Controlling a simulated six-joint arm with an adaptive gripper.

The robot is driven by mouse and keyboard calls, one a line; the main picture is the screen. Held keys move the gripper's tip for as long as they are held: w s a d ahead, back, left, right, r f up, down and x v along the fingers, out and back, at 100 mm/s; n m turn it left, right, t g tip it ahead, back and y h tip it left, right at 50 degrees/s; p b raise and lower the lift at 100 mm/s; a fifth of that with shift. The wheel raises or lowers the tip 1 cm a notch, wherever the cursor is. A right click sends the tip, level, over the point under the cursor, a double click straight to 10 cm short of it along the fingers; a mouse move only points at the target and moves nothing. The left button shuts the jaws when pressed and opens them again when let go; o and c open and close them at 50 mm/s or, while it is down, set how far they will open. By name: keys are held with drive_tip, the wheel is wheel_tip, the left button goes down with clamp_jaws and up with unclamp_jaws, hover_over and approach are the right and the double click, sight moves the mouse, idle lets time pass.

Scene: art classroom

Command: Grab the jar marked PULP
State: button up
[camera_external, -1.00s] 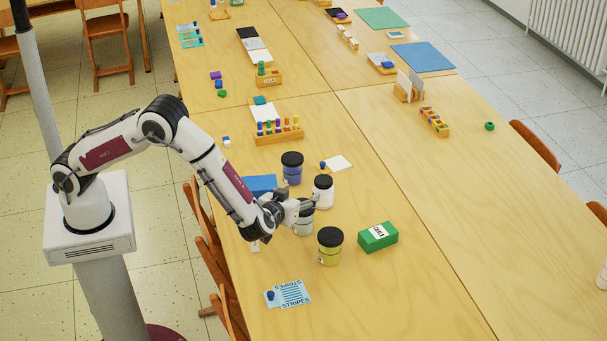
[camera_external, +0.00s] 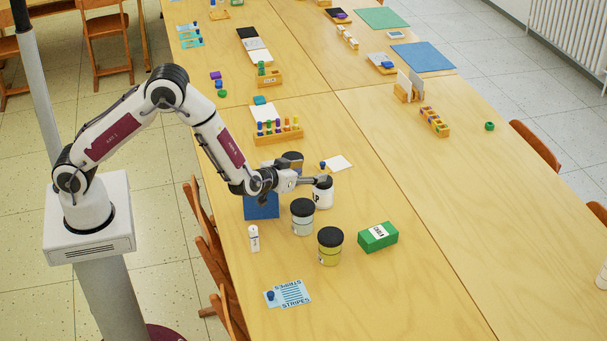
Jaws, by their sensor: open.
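A white jar with a dark lid (camera_external: 323,196) stands upright on the table. Part of a dark letter, perhaps a P, shows on its side; the full word cannot be read. My gripper (camera_external: 321,181) is open at the jar's upper part, with fingers reaching toward it from the left. Whether they touch it or straddle it cannot be told. A pale jar with a black lid (camera_external: 302,225) and a yellow jar with a black lid (camera_external: 329,255) stand nearer the camera.
A blue block (camera_external: 262,208) lies below my wrist, with a small white upright tube (camera_external: 254,238) in front. A green box (camera_external: 377,237) sits right of the yellow jar. A white card (camera_external: 338,162) lies behind.

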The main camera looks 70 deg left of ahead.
sight(323, 192)
wheel_tip(323, 192, down, 5)
idle(0.4)
drive_tip(key=shift+w, duration=0.1)
drive_tip(key=shift+x, duration=1.25)
drive_tip(key=shift+x, duration=2.6)
drive_tip(key=shift+d+f, duration=0.1)
drive_tip(key=shift+f, duration=0.05)
drive_tip(key=c, duration=1.5)
